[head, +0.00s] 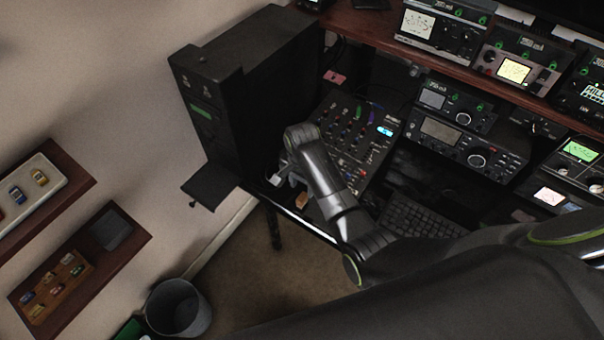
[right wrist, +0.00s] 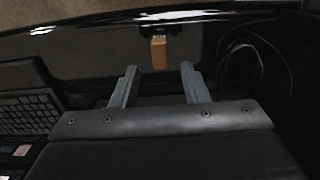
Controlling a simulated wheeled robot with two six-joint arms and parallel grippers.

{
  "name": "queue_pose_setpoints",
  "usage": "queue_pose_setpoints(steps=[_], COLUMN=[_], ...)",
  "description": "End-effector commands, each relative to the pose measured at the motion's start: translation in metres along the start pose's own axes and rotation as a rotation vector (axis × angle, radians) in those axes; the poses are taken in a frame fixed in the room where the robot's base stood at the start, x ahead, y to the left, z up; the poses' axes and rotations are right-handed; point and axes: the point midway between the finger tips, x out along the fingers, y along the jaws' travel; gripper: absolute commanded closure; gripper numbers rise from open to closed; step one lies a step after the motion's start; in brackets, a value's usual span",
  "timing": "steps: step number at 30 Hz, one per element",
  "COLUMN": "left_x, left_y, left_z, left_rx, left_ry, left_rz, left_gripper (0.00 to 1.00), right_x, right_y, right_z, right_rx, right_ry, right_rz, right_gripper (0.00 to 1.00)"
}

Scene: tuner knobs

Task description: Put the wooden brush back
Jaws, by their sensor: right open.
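The wooden brush (head: 302,201) is a small light-brown block near the front edge of the dark desk. In the right wrist view the brush (right wrist: 159,53) lies just beyond the gap between my fingertips, with a paler end pointing away. My right gripper (head: 279,179) is over the desk's front left corner, close beside the brush. In the right wrist view the right gripper (right wrist: 159,70) has its two fingers apart, with nothing held between them. My left gripper is not in view.
A mixer (head: 352,140) and a keyboard (head: 412,218) are on the desk. A tall black cabinet (head: 245,90) stands at the left, with a small flap (head: 210,186) sticking out. A dark cable (right wrist: 240,62) loops right of the brush. A bin (head: 178,308) stands on the floor.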

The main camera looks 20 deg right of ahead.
Motion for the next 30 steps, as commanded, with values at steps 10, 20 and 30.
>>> queue_pose_setpoints(steps=[10, 20, 30], left_x=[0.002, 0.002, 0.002], left_y=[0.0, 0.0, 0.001], left_z=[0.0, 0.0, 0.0], left_rx=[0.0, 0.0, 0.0], left_ry=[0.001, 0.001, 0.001], left_rz=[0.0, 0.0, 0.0], left_gripper=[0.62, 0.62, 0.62], right_x=[-0.047, -0.051, -0.05], right_y=[-0.001, -0.001, 0.0], right_z=[0.0, 0.0, 0.0], right_rx=[-0.001, -0.001, -0.001], right_ry=[0.001, 0.0, 0.0], right_rz=[-0.002, -0.001, 0.0], right_gripper=[0.59, 0.59, 0.59])
